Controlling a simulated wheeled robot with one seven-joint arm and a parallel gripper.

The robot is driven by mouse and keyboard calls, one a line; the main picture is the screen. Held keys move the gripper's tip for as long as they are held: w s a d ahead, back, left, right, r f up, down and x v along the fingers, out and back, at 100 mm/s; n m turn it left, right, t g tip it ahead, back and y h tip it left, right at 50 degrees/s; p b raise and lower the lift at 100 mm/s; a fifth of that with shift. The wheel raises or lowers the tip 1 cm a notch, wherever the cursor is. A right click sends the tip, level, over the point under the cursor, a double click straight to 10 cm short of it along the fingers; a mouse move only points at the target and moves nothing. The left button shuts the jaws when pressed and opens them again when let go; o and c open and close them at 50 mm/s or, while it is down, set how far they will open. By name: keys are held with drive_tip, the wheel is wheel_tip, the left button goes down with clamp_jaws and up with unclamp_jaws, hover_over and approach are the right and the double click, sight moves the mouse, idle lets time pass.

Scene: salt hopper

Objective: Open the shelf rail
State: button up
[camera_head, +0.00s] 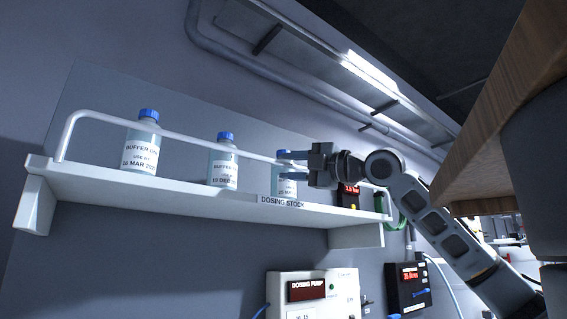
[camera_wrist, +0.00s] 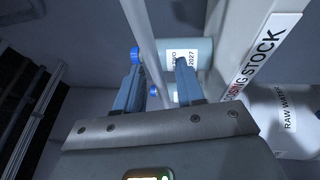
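The shelf rail (camera_head: 185,138) is a white bar across the front of the white shelf (camera_head: 180,196), which carries a "DOSING STOCK" label. The rail stands raised in front of several blue-capped bottles. My gripper (camera_head: 290,166) is at the right part of the rail, in front of the third bottle (camera_head: 284,187). In the wrist view my gripper (camera_wrist: 158,66) is open, its two blue fingers apart. The rail (camera_wrist: 150,45) runs between them, closer to the left finger. I cannot tell whether either finger touches it. The bottle's label shows behind the rail.
The left bottle (camera_head: 142,145) and middle bottle (camera_head: 223,163) stand behind the rail. Below are a dosing pump box (camera_head: 312,291) and a black display box (camera_head: 408,287). A wooden surface (camera_head: 500,110) overhangs at right. A "RAW WATER" container (camera_wrist: 285,115) shows in the wrist view.

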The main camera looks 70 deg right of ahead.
drive_tip(key=shift+x, duration=1.05)
clamp_jaws()
